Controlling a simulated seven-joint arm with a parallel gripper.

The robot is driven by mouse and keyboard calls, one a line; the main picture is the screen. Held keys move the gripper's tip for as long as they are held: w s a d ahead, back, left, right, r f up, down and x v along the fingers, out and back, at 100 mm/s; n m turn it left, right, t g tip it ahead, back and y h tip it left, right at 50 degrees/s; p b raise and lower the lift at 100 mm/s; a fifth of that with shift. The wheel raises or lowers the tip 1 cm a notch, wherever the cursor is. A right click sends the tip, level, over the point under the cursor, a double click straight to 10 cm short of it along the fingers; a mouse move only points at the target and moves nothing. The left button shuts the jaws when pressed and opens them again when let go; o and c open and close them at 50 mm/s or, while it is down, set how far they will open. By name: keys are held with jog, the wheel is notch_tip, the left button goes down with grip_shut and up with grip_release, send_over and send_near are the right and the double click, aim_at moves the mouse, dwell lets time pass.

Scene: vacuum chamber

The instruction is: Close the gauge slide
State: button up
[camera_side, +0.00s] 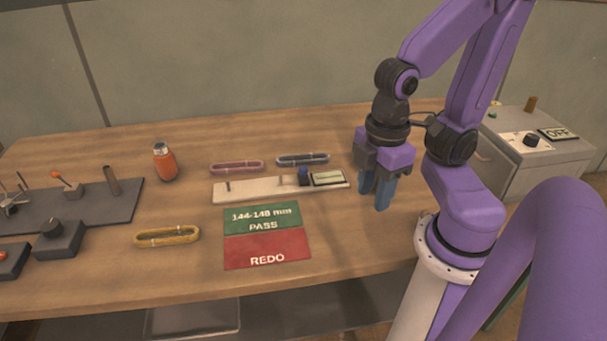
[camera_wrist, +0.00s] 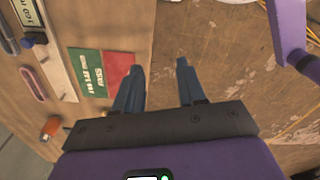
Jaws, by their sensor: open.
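The gauge (camera_side: 262,189) is a long cream bar lying on the wooden table, with a thin post near its left end. Its dark blue slide (camera_side: 304,176) stands towards the right, beside a small display (camera_side: 328,178); the post and slide are well apart. In the wrist view the gauge (camera_wrist: 58,75) is at the upper left, with the blue slide (camera_wrist: 33,40) near the picture edge. My gripper (camera_side: 374,196) is open and empty, pointing down, to the right of the gauge and apart from it. Its two blue fingers also show in the wrist view (camera_wrist: 160,68).
A green PASS and red REDO card (camera_side: 266,250) lies in front. An orange bottle (camera_side: 165,163) stands left. The table's right front is clear.

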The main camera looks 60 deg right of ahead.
jog(key=c, duration=0.5)
jog(key=shift+w+f+m, duration=0.1)
jog(key=shift+w+m, duration=0.2)
jog(key=shift+m, duration=0.2)
grip_shut()
jog(key=w+d+f+m+g+y, duration=0.1)
jog(key=w+d+f+m+y, duration=0.1)
jog(key=w+d+m, duration=0.6)
jog(key=w+d+f+m+g+y, duration=0.1)
jog(key=w+f+m+y, duration=0.1)
jog(key=w+m, duration=0.75)
jog(key=d+f+m+t+y, duration=0.1)
jog(key=d+f+m+t, duration=0.2)
jog(key=d+m, duration=0.7)
jog(key=d+f+m+t+y, duration=0.15)
jog(key=d+m+t, duration=0.25)
jog(key=d+m, duration=0.6)
send_near(305, 174)
jog(key=shift+s+d+f+n, duration=0.1)
jog(key=shift+d+f+n, duration=0.1)
jog(key=shift+d+f, duration=0.3)
jog(key=shift+s+d+f+n, duration=0.1)
jog(key=shift+d+f+n, duration=0.1)
jog(key=shift+f, duration=0.55)
jog(key=w+a, duration=0.1)
jog(key=w+a+f, duration=0.1)
jog(key=shift+a, duration=0.3)
jog(key=shift+w+a+f, duration=0.1)
jog(key=shift+w+a, duration=0.3)
jog(key=shift+a, duration=0.05)
